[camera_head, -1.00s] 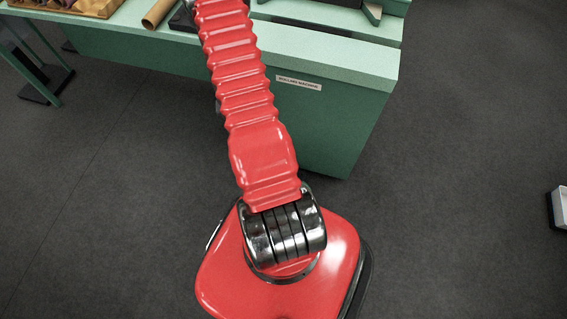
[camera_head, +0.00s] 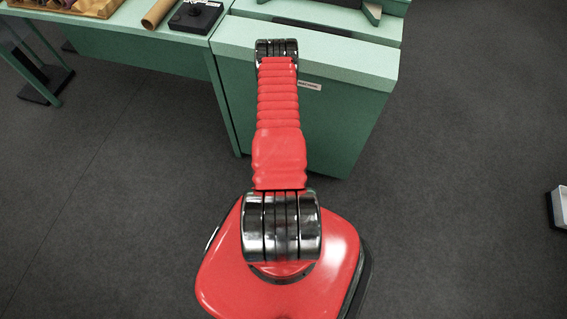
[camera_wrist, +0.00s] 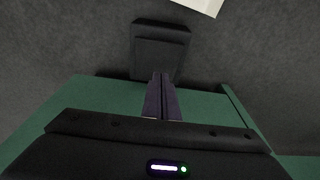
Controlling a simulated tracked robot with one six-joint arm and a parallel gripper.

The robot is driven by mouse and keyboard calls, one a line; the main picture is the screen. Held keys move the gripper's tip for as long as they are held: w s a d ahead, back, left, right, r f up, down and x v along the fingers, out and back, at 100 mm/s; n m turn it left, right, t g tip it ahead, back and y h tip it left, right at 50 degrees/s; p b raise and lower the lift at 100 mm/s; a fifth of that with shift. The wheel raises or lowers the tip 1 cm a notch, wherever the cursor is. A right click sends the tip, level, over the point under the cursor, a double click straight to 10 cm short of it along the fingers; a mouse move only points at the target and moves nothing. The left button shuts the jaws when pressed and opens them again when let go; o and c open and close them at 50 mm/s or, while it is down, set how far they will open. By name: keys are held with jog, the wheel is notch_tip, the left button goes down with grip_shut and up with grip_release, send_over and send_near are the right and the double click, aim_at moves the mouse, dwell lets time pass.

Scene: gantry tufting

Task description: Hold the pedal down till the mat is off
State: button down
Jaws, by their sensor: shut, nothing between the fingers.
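The pedal (camera_wrist: 160,38) is a dark, blocky piece on the grey floor, in the upper middle of the wrist view. My gripper (camera_wrist: 161,75) is shut and empty. Its fingertips overlap the pedal's near part in the wrist view; I cannot tell whether they touch it or whether it is pressed. In the head view my arm reaches to the green machine (camera_head: 345,125), and my gripper and the pedal are hidden. The mat does not show in either view.
A black control box (camera_head: 196,17) and a cardboard tube (camera_head: 159,13) lie on the green table (camera_head: 130,38) at the left. A white bin (camera_head: 560,206) stands at the right edge. A pale thing (camera_wrist: 203,5) shows in the wrist view.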

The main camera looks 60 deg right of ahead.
jog(key=shift+s+f, duration=0.15)
jog(key=shift+d+f, duration=0.15)
jog(key=shift+f, duration=1.85)
jog(key=shift+d+f, duration=0.15)
jog(key=shift+f, duration=1.8)
jog(key=shift+d+f, duration=0.15)
jog(key=shift+f, duration=1.85)
jog(key=shift+a+f, duration=0.25)
jog(key=shift+f, duration=0.65)
